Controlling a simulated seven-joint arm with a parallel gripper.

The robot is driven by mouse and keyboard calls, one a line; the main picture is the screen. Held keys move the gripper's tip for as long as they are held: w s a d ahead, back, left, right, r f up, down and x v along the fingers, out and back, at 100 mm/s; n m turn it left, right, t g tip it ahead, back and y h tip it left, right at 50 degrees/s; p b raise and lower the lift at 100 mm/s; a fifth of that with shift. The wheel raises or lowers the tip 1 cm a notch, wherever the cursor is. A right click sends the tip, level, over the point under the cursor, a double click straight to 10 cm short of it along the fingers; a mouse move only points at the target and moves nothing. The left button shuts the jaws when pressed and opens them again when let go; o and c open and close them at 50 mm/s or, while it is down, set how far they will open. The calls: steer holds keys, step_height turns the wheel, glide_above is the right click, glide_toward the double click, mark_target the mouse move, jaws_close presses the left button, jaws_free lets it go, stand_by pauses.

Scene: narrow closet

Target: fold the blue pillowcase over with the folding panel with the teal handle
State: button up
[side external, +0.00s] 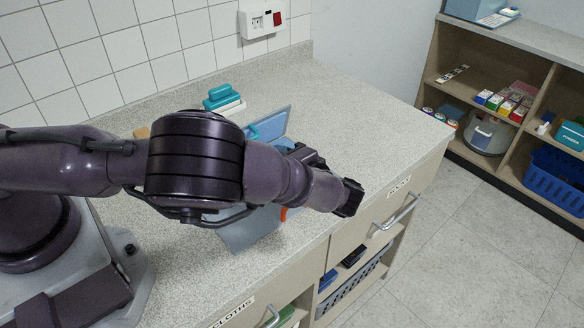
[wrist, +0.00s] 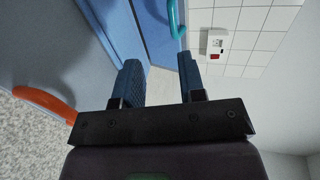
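The folding panel with the teal handle (side external: 275,124) shows behind my arm in the side view, tilted up from the counter. Its teal handle (wrist: 177,18) is at the top of the wrist view, beyond my fingertips. My gripper (wrist: 160,78) is open, with a clear gap between its two blue-padded fingers and nothing held. An orange handle (wrist: 45,103) is at the left of the wrist view. Blue surfaces (wrist: 50,45) fill the upper left there; I cannot tell pillowcase from board. My arm hides most of the board in the side view.
A teal-handled item (side external: 221,97) stands on the counter (side external: 340,95) by the wall. A wall socket (side external: 262,20) is above. The counter's right part is clear. Drawers with handles (side external: 399,210) line the front; open shelves (side external: 500,95) stand at right.

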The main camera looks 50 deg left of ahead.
steer(key=shift+v, duration=2.4)
